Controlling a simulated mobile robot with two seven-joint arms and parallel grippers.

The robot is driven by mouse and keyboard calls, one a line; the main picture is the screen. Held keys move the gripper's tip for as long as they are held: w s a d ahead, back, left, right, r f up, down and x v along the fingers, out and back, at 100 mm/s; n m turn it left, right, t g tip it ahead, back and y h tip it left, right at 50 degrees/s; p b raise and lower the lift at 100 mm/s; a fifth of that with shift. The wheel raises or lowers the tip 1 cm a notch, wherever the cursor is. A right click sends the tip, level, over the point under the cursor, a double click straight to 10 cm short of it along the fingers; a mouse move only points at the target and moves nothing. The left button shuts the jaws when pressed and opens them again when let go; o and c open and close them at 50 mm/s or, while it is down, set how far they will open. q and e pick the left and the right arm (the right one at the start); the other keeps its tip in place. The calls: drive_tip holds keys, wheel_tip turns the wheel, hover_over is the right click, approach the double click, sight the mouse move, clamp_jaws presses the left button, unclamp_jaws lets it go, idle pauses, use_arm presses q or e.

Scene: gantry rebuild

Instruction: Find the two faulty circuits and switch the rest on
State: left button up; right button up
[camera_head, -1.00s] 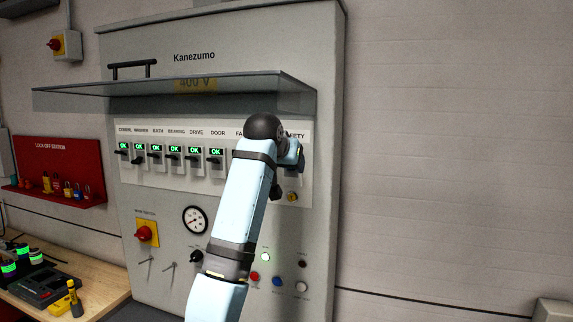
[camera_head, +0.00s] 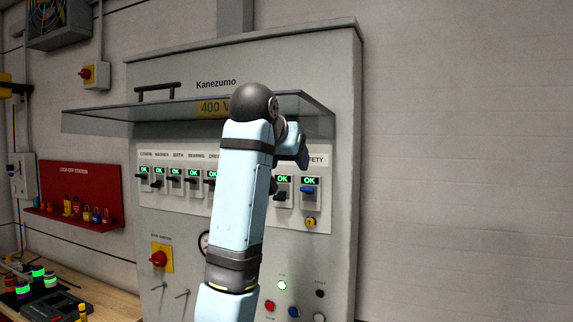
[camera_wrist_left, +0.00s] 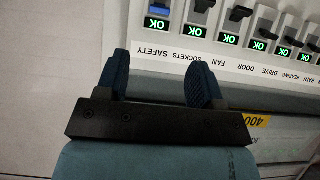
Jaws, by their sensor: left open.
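The Kanezumo cabinet (camera_head: 345,120) carries a row of labelled breakers with green OK displays. The SAFETY breaker (camera_head: 309,190) has a blue lever; the SOCKETS breaker (camera_head: 283,193) has a dark lever. COMPR (camera_head: 144,178), WASHER (camera_head: 158,178), BATH (camera_head: 175,180) and BEARING (camera_head: 193,182) show at left; DRIVE is partly hidden, DOOR and FAN are behind my arm. The left wrist view shows the row upside down, with OK also lit on FAN (camera_wrist_left: 232,38) and DOOR (camera_wrist_left: 260,45). My left gripper (camera_wrist_left: 160,80) is open and empty, apart from the breakers. My right gripper is out of view.
A raised clear cover (camera_head: 95,122) juts out above the breakers. A yellow key switch (camera_head: 311,222) sits below SAFETY. A red main switch (camera_head: 158,258), gauge and lit green lamp (camera_head: 282,285) are lower. A red lock-off board (camera_head: 85,190) hangs left above the bench (camera_head: 105,294).

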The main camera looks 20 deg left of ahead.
use_arm(q)
drive_tip(key=shift+s+r, duration=0.1)
idle(0.3)
drive_tip(key=w+f, duration=0.3)
drive_tip(key=f, duration=3.1)
drive_tip(key=s+f+m, duration=0.1)
drive_tip(key=s+f, duration=0.4)
drive_tip(key=f, duration=0.5)
drive_tip(key=s+f+m, duration=0.1)
drive_tip(key=s+f, duration=0.3)
drive_tip(key=f, duration=0.6)
drive_tip(key=s+d+f+h, duration=0.1)
drive_tip(key=s+f, duration=0.8)
drive_tip(key=s, duration=0.5)
drive_tip(key=s+d+f+h, duration=0.1)
drive_tip(key=s+d+f, duration=0.1)
drive_tip(key=s+f, duration=0.7)
drive_tip(key=s, duration=0.6)
drive_tip(key=shift+s+d+m+h, duration=0.2)
drive_tip(key=shift+s+m+h, duration=0.1)
drive_tip(key=shift+h, duration=0.1)
